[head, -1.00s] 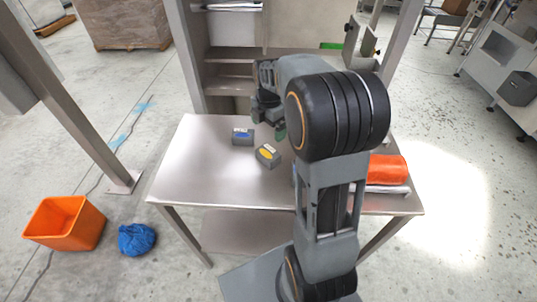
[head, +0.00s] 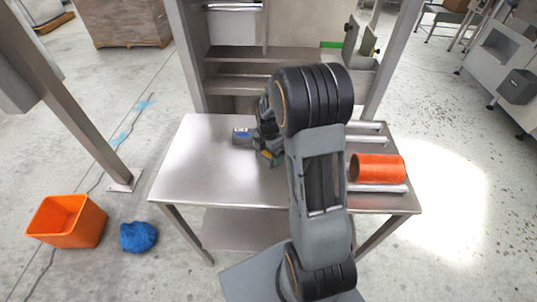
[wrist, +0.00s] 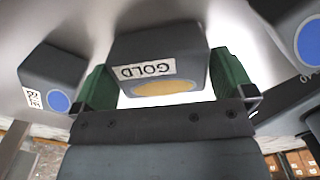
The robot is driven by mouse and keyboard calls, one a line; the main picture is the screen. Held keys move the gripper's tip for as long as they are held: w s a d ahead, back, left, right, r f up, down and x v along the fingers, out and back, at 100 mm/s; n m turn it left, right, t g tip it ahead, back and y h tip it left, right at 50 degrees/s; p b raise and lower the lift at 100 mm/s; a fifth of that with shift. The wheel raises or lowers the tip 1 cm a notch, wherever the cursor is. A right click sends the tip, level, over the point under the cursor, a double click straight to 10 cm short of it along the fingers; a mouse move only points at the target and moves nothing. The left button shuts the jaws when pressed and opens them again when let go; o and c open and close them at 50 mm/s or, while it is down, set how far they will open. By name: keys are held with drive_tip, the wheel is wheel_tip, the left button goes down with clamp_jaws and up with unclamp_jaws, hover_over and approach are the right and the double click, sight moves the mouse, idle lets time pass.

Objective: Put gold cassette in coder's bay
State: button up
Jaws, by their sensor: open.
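The gold cassette, a grey block with a white GOLD label and a yellow oval, shows in the wrist view (wrist: 158,55) between the two green fingers of my gripper (wrist: 166,78). The fingers are open on either side of it. In the head view my gripper (head: 268,138) is low over the table, and the gold cassette (head: 267,158) is partly hidden by it. A blue-labelled cassette (head: 242,136) lies just to its left; it also shows in the wrist view (wrist: 52,78). I cannot make out the coder's bay.
The steel table (head: 190,175) is clear at left and front. An orange cylinder (head: 377,168) lies at its right beside metal bars. A shelf frame (head: 235,85) stands behind. An orange bin (head: 67,222) and blue bundle (head: 138,237) are on the floor. A blue-dotted grey block (wrist: 295,30) is at the wrist view's right.

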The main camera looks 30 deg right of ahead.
drive_tip(key=shift+f, duration=0.3)
drive_tip(key=c, duration=0.7)
drive_tip(key=shift+c, duration=0.3)
drive_tip(key=shift+r, duration=0.15)
